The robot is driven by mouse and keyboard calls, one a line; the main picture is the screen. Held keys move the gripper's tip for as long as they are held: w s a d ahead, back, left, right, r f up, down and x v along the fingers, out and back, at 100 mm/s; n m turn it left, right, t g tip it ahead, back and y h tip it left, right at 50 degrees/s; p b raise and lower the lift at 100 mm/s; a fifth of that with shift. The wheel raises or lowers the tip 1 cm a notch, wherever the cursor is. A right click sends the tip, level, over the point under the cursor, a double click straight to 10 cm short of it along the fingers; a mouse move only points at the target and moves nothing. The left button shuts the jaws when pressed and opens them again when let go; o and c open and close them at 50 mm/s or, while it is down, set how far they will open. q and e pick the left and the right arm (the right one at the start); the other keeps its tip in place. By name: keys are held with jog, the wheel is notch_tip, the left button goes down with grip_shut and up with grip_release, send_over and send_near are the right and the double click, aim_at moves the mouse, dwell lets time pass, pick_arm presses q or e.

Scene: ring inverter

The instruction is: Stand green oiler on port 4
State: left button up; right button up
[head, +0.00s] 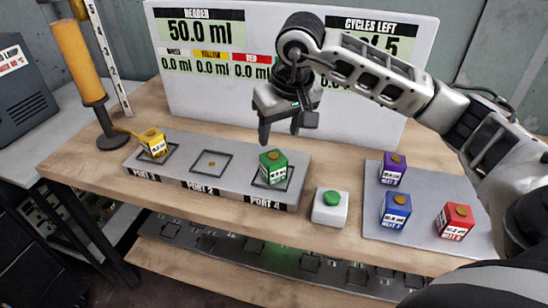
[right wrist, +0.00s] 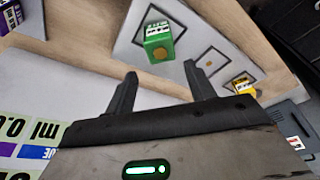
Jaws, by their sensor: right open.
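The green oiler (head: 273,166) is a small green cube with a white label and a brass cap on top. It stands upright on the marked square of port 4 (head: 270,203), at the right end of the grey port strip. It also shows in the right wrist view (right wrist: 158,42). My right gripper (head: 282,132) is open and empty, above and behind the oiler. In the right wrist view its fingertips (right wrist: 160,72) are apart, with the oiler beyond them and not touched. My left gripper is not in view.
A white box with a green button (head: 331,205) is right of the strip. Purple (head: 393,169), blue (head: 396,209) and red (head: 455,220) oilers stand on a grey tray (head: 425,190). A display board (head: 200,95) stands behind.

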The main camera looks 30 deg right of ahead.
jog(key=s+a+f+m+g+y, duration=0.1)
jog(key=s+a+f+m+y, duration=0.15)
jog(key=a, duration=0.35)
jog(key=s+a+f+m+g+y, duration=0.1)
jog(key=s+a+y, duration=0.1)
jog(key=a+y, duration=0.3)
jog(key=s+a+f+m+g+y, duration=0.1)
jog(key=s+a+f+m+y, duration=0.1)
jog(key=a, duration=0.6)
jog(key=s+a+r+m+t+y, duration=0.2)
jog(key=a+r+m+y, duration=0.3)
jog(key=a+m+y, duration=0.6)
jog(key=w+d+f+m+t+h, duration=0.1)
jog(key=d+f+m+t+h, duration=0.3)
jog(key=m, duration=0.8)
jog(key=w+d+f+m+t+h, duration=0.2)
jog(key=d+m+t+h, duration=0.3)
jog(key=m, duration=0.7)
jog(key=w+d+f+m+t+h, duration=0.15)
jog(key=m+t, duration=0.45)
jog(key=m, duration=0.6)
jog(key=s+d+f+m+g+h, duration=0.2)
jog(key=s+f+m+g+h, duration=0.1)
jog(key=s+f+m, duration=0.3)
jog(key=s+d+f+m+g+h, duration=0.2)
jog(key=s+f+m, duration=0.4)
jog(key=f+m, duration=0.4)
jog(key=shift+d+f+g+h, duration=0.25)
jog(key=shift+f+g+h, duration=0.65)
jog(key=shift+f, duration=0.05)
